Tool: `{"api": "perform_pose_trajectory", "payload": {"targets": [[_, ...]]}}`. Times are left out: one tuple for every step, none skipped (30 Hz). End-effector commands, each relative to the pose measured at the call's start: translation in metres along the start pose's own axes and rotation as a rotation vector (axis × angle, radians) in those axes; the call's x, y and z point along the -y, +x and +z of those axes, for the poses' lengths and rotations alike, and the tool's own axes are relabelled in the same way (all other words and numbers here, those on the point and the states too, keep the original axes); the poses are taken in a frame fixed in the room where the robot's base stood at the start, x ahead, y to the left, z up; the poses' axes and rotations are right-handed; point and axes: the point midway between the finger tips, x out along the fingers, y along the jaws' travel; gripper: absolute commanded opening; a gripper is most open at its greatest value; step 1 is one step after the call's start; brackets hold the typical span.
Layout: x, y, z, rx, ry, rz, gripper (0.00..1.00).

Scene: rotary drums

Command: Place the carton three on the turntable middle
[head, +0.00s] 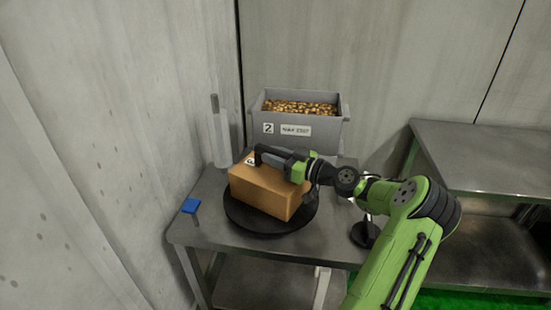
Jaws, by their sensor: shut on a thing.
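A brown carton (262,192) is on or just above a round black turntable (243,223) on a grey metal table. I cannot tell whether its underside touches the disc. The carton looks level and covers most of the disc, whose rim shows at the front and right. My gripper (262,156) reaches in from the right and is shut on the carton at its top. A white label shows partly beside the gripper; its number cannot be read. The fingertips' contact with the carton is partly hidden.
A grey bin (297,122) labelled 2, full of small brass-coloured pieces, stands behind the carton. A black round base (364,234) is at the right. Walls close in left and behind.

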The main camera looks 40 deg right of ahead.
Motion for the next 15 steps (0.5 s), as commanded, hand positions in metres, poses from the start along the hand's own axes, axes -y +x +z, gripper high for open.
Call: {"api": "perform_pose_trajectory", "payload": {"targets": [[-0.0003, -0.0002, -0.0002, 0.002, 0.0, 0.001, 0.35], [-0.0003, -0.0002, -0.0002, 0.002, 0.0, 0.001, 0.39], [-0.0003, -0.0002, -0.0004, 0.002, 0.0, 0.001, 0.46], [-0.0003, -0.0002, -0.0004, 0.002, 0.0, 0.001, 0.5], [-0.0003, -0.0002, -0.0005, 0.002, -0.001, 0.001, 0.55], [-0.0003, -0.0002, -0.0006, 0.001, -0.001, 0.001, 0.57], [-0.0003, -0.0002, -0.0006, 0.001, -0.001, 0.001, 0.57], [-0.0003, -0.0002, -0.0007, 0.001, -0.001, 0.001, 0.57], [-0.0003, -0.0002, -0.0007, 0.001, -0.001, 0.001, 0.57], [-0.0002, -0.0002, -0.0007, 0.001, -0.001, 0.0, 0.57], [-0.0002, -0.0002, -0.0008, 0.001, -0.001, 0.0, 0.57], [-0.0003, -0.0002, -0.0008, 0.001, -0.001, 0.0, 0.57], [-0.0003, -0.0006, -0.0008, 0.001, -0.001, 0.001, 0.57], [-0.0004, -0.0017, -0.0009, 0.001, -0.001, 0.001, 0.57], [-0.0007, -0.0048, -0.0011, 0.001, 0.0, 0.002, 0.57]]}}
